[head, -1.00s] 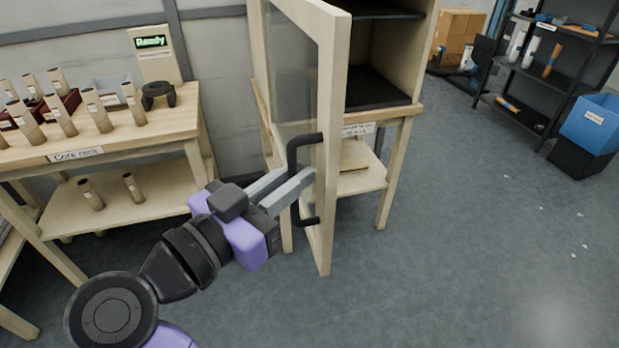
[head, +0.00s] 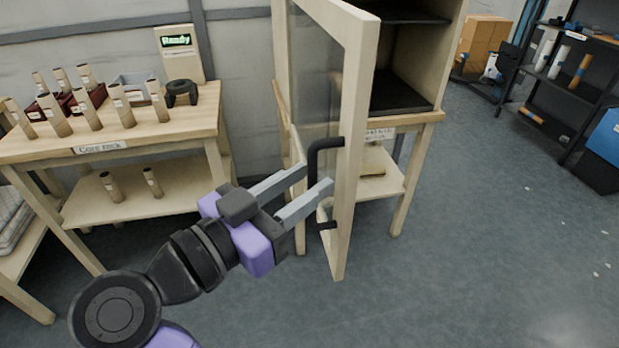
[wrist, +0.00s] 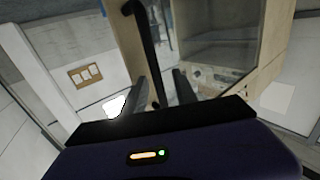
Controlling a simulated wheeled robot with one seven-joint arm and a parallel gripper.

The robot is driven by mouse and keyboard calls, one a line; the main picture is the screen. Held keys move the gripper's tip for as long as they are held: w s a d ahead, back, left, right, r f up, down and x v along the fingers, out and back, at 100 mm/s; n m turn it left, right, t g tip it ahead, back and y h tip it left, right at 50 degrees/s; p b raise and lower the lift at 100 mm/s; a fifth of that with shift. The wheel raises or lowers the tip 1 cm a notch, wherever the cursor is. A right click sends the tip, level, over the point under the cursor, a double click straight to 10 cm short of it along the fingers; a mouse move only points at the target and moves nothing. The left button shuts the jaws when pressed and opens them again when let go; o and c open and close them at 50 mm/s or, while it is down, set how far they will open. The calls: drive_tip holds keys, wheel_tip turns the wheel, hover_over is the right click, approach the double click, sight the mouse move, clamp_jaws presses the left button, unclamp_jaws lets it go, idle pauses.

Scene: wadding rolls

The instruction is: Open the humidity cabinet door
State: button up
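The humidity cabinet (head: 455,55) stands at the upper middle of the head view, its dark-shelved interior exposed. Its pale wood-framed glass door (head: 355,130) stands swung out from the cabinet at a wide angle. The black bar handle (head: 313,172) is on the door's free-edge side; it also shows in the wrist view (wrist: 148,40). My gripper (head: 317,179) is open at the handle, its two grey fingers spread apart. In the wrist view the handle's lower part appears between the fingers; whether either finger touches it I cannot tell.
A core rack table (head: 150,133) with several tubes and a box reading "Ready" (head: 181,55) stands at left. A dark shelf unit (head: 565,85) and a blue bin (head: 608,140) are at right.

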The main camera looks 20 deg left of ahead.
drive_tip(key=v, duration=0.6)
drive_tip(key=shift+s, duration=0.3)
drive_tip(key=shift+a, duration=0.1)
